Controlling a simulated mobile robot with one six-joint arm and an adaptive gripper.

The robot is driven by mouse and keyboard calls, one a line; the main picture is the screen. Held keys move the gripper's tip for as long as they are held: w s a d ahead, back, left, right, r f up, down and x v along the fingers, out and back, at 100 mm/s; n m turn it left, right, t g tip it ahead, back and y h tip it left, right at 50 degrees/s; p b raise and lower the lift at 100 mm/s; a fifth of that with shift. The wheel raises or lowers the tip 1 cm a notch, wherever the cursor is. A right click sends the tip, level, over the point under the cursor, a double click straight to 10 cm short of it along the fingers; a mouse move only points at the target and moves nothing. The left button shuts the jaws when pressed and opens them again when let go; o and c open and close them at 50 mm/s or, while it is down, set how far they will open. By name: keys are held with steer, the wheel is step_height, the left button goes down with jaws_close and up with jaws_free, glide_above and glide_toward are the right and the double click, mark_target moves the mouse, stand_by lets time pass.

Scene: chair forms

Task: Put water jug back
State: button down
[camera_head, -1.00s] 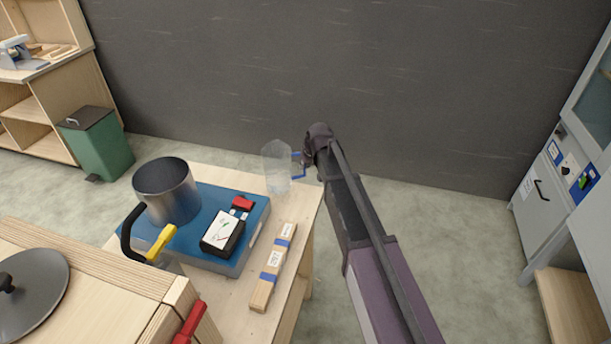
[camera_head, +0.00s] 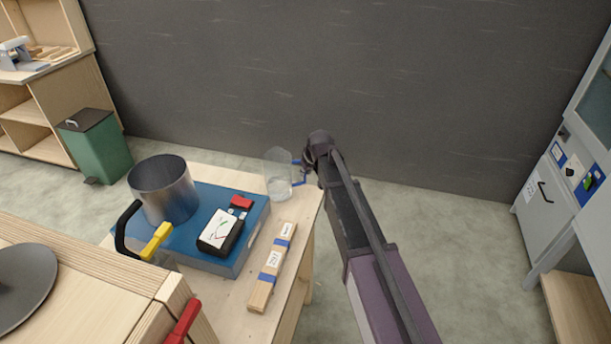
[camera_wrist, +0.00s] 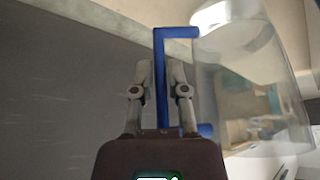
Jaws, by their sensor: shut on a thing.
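The water jug (camera_head: 278,176) is clear with a blue handle and stands near the far right corner of the wooden table. In the head view it looks upright, with its base at or just above the tabletop; I cannot tell whether it touches. In the wrist view the clear jug body (camera_wrist: 250,75) is at the right and its blue handle (camera_wrist: 160,75) runs between my fingers. My gripper (camera_wrist: 160,75) is shut on the handle. In the head view my gripper (camera_head: 308,168) is right of the jug, its fingers mostly hidden by my arm.
The wooden table (camera_head: 290,236) also holds a blue case (camera_head: 215,257) with a metal pot (camera_head: 163,190) and a meter (camera_head: 220,230), plus wooden strips (camera_head: 272,268). A green bin (camera_head: 97,148) stands at the back left. A grey cabinet (camera_head: 545,200) is at the right.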

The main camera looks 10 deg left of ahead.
steer(key=shift+f, duration=0.1)
stand_by(0.3)
steer(key=c, duration=0.6)
jaws_free()
steer(key=shift+c, duration=0.2)
steer(key=p+v, duration=1.1)
steer(key=v, duration=0.1)
stand_by(0.7)
steer(key=s+d+f+m+g+h, duration=0.1)
steer(key=s+d+m+g+h, duration=0.2)
steer(key=s+d, duration=2)
steer(key=d+m+g, duration=0.1)
steer(key=d+m, duration=0.1)
steer(key=m, duration=0.1)
steer(key=shift+d+f+m, duration=0.3)
